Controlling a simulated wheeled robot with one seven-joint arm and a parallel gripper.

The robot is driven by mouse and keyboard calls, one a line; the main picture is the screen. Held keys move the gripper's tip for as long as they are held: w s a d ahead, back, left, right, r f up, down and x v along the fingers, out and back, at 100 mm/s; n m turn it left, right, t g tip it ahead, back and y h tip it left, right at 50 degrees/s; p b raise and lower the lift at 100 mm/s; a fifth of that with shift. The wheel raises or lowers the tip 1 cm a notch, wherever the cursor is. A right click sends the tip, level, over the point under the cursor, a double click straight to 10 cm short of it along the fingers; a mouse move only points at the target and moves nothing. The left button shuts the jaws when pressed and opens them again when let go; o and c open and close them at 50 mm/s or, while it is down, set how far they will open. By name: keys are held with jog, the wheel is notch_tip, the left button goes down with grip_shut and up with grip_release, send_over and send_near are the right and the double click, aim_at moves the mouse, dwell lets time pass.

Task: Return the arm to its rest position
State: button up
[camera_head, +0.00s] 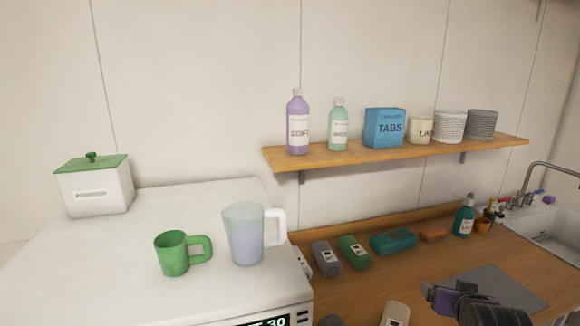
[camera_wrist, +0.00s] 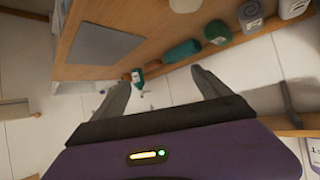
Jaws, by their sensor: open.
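My gripper (camera_wrist: 160,82) is open in the wrist view, with its two dark fingers spread apart and nothing held between them. A teal bottle (camera_wrist: 137,77) shows beyond the fingers, clear of them. In the head view my purple and black gripper (camera_head: 446,298) is at the lower right, above the wooden counter (camera_head: 415,258), near the grey mat (camera_head: 505,283). Its fingertips are hard to make out there.
A shelf (camera_head: 400,152) with bottles, a blue box (camera_head: 385,127) and pots hangs on the wall. The white appliance top at left bears a green mug (camera_head: 172,254), a jug (camera_head: 243,235) and a lidded box (camera_head: 95,190). A sink (camera_head: 550,235) is at right.

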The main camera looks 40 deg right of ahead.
jog(key=w+a+f+n+t+y+b, duration=0.1)
jog(key=w+a+n+t, duration=0.15)
jog(key=a, duration=0.55)
jog(key=w+a+f+n+t+b, duration=0.15)
jog(key=a+t, duration=0.25)
jog(key=a, duration=0.5)
jog(key=w+a+n+t+y+b, duration=0.1)
jog(key=w+a+n+t, duration=0.15)
jog(key=a, duration=0.55)
jog(key=s+a+f+n+y+b, duration=0.1)
jog(key=s+a+f+n+y, duration=0.2)
jog(key=s+a, duration=0.4)
jog(key=s+a+f+n+y+b, duration=0.2)
jog(key=s+a+f+n+y, duration=0.1)
jog(key=a, duration=0.8)
jog(key=s+f+y, duration=0.1)
jog(key=s+y, duration=0.1)
jog(key=s, duration=0.1)
jog(key=shift+s+f+t, duration=0.15)
jog(key=shift+s+t, duration=0.2)
jog(key=shift+t, duration=0.05)
